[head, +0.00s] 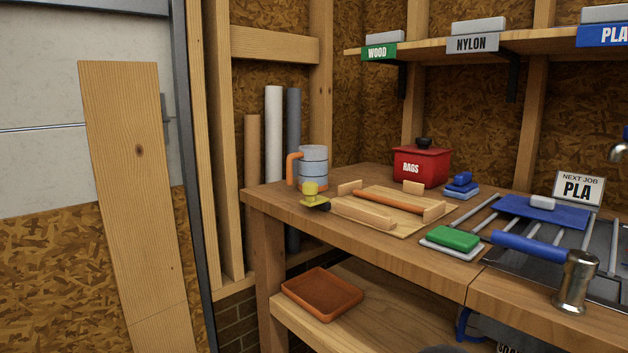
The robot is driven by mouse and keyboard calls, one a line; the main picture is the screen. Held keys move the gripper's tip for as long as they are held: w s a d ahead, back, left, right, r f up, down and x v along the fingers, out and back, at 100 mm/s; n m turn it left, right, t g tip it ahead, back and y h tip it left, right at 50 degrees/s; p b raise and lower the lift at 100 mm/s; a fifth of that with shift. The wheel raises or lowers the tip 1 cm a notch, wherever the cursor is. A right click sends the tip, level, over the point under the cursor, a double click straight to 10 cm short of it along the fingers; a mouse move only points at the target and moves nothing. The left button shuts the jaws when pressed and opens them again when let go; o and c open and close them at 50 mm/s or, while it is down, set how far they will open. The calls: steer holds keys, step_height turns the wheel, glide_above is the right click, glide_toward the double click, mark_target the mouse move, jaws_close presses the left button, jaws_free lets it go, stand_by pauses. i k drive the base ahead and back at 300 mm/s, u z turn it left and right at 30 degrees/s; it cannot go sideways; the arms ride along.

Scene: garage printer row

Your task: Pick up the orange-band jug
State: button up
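A grey-blue jug (314,166) with an orange handle on its left side stands upright at the far left corner of the wooden workbench (440,268) in the head view. Dark rings run around its body; I cannot make out a separate orange band. A small yellow object with a dark end (311,194) stands in front of it and hides its lower part. My gripper is not in view.
A tray with wooden blocks and an orange rod (392,202) lies right of the jug. Behind are a red RAGS pot (421,165) and upright tubes (273,135). A green block (453,238) and blue-handled metal tool (572,282) lie nearer. A brown tray (322,293) sits on the lower shelf.

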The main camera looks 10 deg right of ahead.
mark_target(312, 159)
steer(key=u, duration=0.5)
steer(key=i, duration=1.05)
steer(key=u, duration=0.4)
